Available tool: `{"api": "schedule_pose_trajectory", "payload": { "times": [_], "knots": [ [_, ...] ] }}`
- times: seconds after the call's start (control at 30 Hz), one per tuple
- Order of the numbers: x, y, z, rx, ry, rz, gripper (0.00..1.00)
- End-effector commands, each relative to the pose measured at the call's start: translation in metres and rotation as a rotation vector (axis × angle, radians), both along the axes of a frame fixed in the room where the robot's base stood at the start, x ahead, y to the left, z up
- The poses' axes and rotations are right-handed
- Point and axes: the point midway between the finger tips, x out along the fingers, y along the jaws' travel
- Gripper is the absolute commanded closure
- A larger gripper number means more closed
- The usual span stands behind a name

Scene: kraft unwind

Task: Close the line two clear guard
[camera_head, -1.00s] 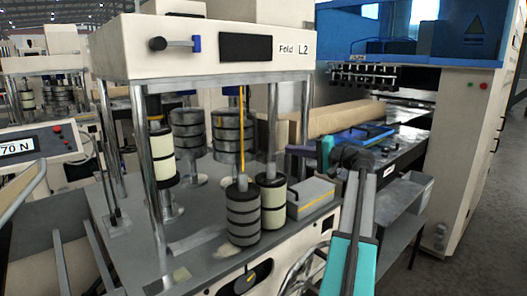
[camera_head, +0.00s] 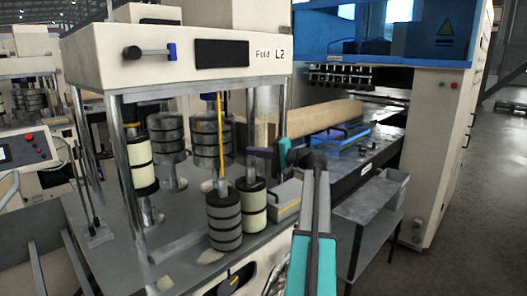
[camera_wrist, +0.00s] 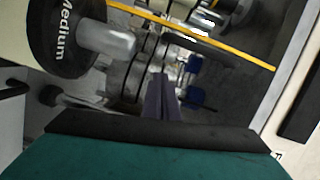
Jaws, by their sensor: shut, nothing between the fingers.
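The line two machine, labelled "Fold L2" (camera_head: 270,54), stands left of centre in the head view. A thin yellow upright strip (camera_head: 219,130) hangs below its cream top box. The strip may be an edge of the clear guard. I cannot make out the clear pane itself. In the wrist view a yellow strip (camera_wrist: 200,38) runs diagonally across the top. My gripper (camera_head: 258,153) is at the machine's right side, right of the yellow strip, with purple fingers. In the wrist view my gripper (camera_wrist: 162,100) is shut and empty, apart from the strip.
Dark grey roller stacks (camera_head: 224,220) and cream rollers (camera_head: 253,208) stand on the machine's deck. Open floor (camera_head: 460,200) lies at right.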

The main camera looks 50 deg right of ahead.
Motion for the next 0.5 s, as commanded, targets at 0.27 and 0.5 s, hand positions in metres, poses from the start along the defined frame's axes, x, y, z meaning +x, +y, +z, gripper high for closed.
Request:
{"api": "schedule_pose_trajectory", "payload": {
  "times": [0.27,0.5],
  "knots": [
    [0.019,0.013,-0.002,0.000,0.000,0.000,1.00],
    [0.019,0.031,-0.005,0.001,0.000,0.000,1.00]
  ]
}}
